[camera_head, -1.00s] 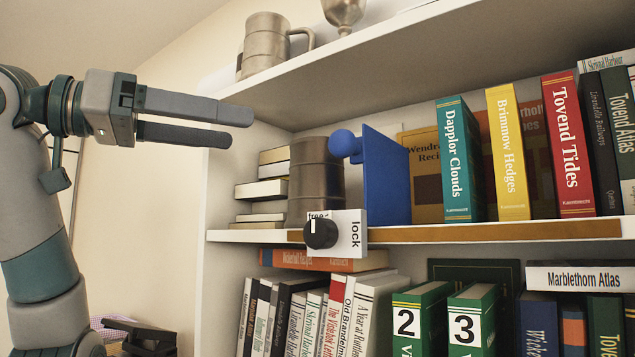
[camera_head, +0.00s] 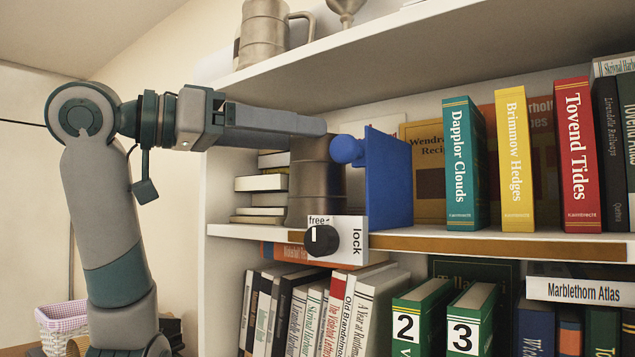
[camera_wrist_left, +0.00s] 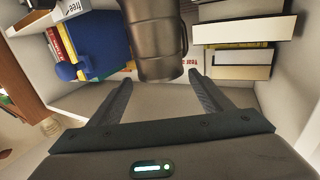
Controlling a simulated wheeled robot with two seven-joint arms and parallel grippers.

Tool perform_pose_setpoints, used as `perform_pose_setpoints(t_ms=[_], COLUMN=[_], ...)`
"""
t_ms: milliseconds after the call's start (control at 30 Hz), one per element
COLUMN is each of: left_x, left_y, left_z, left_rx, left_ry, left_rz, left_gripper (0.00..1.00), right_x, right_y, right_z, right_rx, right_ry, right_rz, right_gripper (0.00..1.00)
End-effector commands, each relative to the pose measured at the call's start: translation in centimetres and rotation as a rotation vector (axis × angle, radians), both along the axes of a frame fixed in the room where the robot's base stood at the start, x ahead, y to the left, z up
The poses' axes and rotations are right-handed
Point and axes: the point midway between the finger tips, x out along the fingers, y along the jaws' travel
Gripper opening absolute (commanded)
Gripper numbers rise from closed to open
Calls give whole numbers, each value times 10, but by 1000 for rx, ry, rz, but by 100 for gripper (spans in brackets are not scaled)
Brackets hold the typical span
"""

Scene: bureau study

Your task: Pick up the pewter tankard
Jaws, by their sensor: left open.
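A dark pewter tankard (camera_head: 315,185) stands upright on the middle shelf, between stacked books and a blue panel. A second, lighter metal tankard (camera_head: 263,35) with a handle stands on the top shelf. My right gripper is not in view.
The blue panel (camera_head: 388,178) with a round knob stands close on the tankard's right. A free/lock dial (camera_head: 322,240) sits before it on the shelf edge, pointing to free. Stacked books (camera_head: 262,183) are on its left. A metal goblet (camera_head: 346,8) is above.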

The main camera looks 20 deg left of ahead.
Motion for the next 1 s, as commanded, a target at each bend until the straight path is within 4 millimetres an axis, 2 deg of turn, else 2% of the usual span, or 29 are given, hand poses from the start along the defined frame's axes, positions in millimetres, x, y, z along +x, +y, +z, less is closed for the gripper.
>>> perform_pose_setpoints(t_ms=[167,533,1000], left_x=[5,32,38], left_y=[-4,-29,-35], left_z=[1,-2,-5], left_rx=[0,-1,0], left_ry=[1,2,0], left_rz=[-1,-2,0], left_gripper=[72,72,72], right_x=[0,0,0], right_y=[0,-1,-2], right_z=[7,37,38], right_rx=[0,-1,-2], right_ry=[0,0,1], right_rz=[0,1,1], right_gripper=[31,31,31])
